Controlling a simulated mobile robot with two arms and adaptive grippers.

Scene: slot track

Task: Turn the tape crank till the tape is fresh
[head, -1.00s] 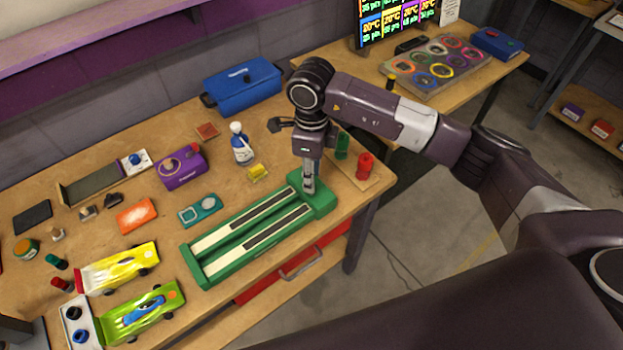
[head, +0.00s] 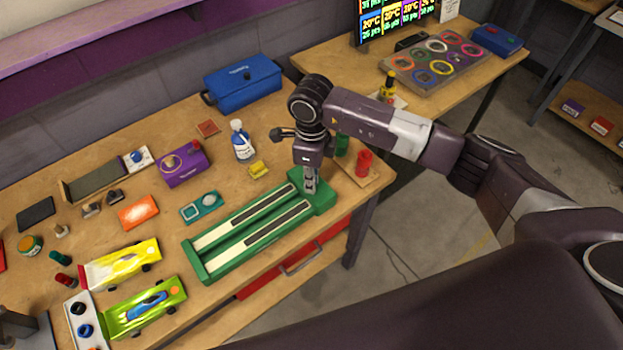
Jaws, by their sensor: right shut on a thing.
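The green tape bed (head: 198,262) lies at the front right of the workbench. It has two long pale tape lanes, each with a dark stretch toward its right end. My right gripper (head: 311,190) points straight down at the bed's right end and is shut on a small part there, which looks like the tape crank. The fingers hide most of that part, so its turn angle cannot be told. My left gripper is not in view.
Green (head: 342,146) and red (head: 363,163) cylinders stand on a board right of my gripper. Yellow (head: 120,265) and green (head: 145,308) cars sit at left.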

